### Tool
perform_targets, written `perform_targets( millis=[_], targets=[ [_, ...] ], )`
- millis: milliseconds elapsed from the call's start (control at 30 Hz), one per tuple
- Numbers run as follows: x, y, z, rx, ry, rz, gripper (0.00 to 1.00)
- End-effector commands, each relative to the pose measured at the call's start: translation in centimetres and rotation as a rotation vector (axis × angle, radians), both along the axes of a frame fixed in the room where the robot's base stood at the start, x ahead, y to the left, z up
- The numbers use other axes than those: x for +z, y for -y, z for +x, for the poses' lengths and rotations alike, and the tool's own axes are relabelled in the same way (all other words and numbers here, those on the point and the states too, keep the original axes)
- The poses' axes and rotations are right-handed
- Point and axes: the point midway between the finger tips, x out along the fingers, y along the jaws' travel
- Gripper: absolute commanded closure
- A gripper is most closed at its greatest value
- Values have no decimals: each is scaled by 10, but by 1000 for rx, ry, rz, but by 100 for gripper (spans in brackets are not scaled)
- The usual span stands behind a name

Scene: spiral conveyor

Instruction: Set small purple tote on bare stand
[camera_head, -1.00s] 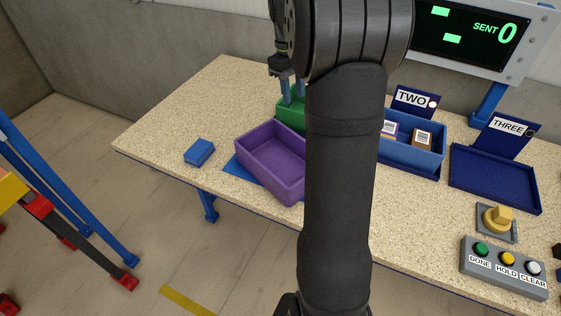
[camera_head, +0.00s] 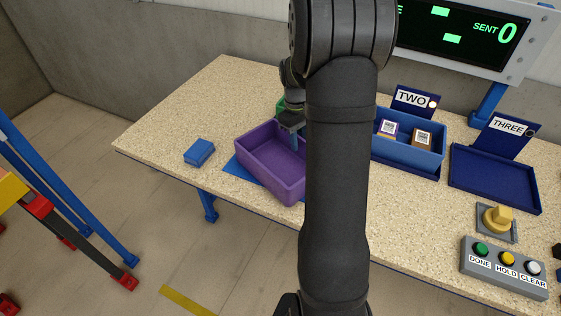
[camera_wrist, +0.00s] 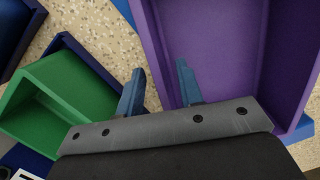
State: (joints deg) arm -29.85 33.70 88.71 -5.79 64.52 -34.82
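The purple tote (camera_head: 262,177), open and empty, sits partly over a flat blue piece (camera_head: 240,172) near the table's front left edge. It also fills the upper right of the wrist view (camera_wrist: 222,50). My gripper (camera_head: 296,142) is at the tote's rim on the side by the green tote. In the wrist view my gripper (camera_wrist: 160,68) is open, one finger outside the tote wall and one inside. Whether it touches the wall is unclear. The bare stand (camera_head: 490,180), a dark blue tray labelled THREE, is at the right. My arm hides part of the tote's right side.
A green tote (camera_wrist: 50,95) stands close by the purple tote, mostly hidden in the head view. A blue tote (camera_head: 425,157) holding small boxes sits on stand TWO. A blue block (camera_head: 199,152) lies left. A button box (camera_head: 505,268) and yellow knob (camera_head: 497,218) are at the right.

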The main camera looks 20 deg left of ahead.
Motion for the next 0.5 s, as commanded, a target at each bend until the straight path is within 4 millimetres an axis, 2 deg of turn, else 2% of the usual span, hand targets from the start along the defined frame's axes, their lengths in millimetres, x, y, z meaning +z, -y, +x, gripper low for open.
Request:
perform_targets(
  millis=[100, 367, 500],
  targets=[
    [-13, 1, -1, 1, -1, 0, 66],
    [-16, 2, -1, 1, 0, 1, 66],
    [-16, 2, -1, 1, 0, 1, 92]
  ],
)
